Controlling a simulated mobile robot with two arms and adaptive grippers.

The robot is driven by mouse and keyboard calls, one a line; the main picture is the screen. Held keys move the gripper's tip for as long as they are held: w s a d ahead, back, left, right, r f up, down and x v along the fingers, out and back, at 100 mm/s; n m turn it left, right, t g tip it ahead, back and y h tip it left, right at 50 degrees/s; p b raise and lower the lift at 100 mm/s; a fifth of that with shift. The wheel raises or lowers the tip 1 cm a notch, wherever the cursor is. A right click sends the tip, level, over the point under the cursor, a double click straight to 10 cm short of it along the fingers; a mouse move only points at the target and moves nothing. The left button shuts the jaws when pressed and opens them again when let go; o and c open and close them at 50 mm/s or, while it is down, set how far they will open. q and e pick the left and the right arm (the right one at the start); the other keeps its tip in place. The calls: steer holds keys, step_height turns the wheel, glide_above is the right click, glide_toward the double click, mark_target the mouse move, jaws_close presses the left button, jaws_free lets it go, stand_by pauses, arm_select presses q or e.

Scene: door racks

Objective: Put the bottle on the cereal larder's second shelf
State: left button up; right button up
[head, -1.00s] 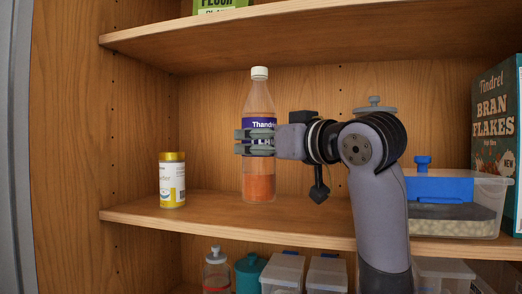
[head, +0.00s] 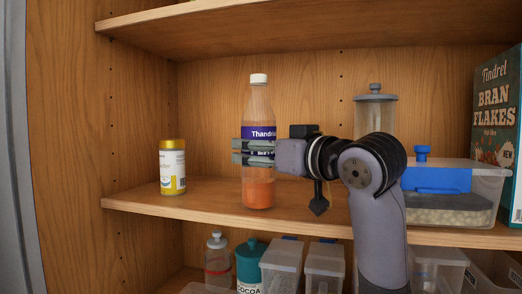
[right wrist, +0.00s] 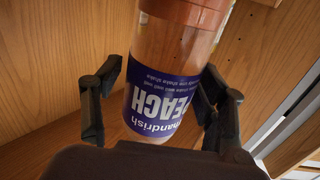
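The bottle (head: 258,196) is clear with a white cap, a dark blue label and orange-red contents. In the head view it stands upright on the middle shelf (head: 225,203), close to its front edge. My right gripper (head: 252,152) reaches in from the right, with its fingers around the bottle at the label. In the right wrist view, the bottle (right wrist: 165,100) appears upside down between the two fingers (right wrist: 160,90). A gap shows between the left finger and the bottle; the right finger is very close to it. My left gripper is not in view.
A yellow-lidded jar (head: 172,168) stands left of the bottle. A tall clear canister (head: 375,112), a blue-lidded container (head: 445,205) and a bran flakes box (head: 493,115) are at the right. Bottles and containers crowd the shelf below. The shelf above (head: 270,30) overhangs.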

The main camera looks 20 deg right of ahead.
steer(key=shift+o, duration=0.4)
steer(key=b+v, duration=0.6)
steer(key=v, duration=0.6)
steer(key=shift+r, duration=0.2)
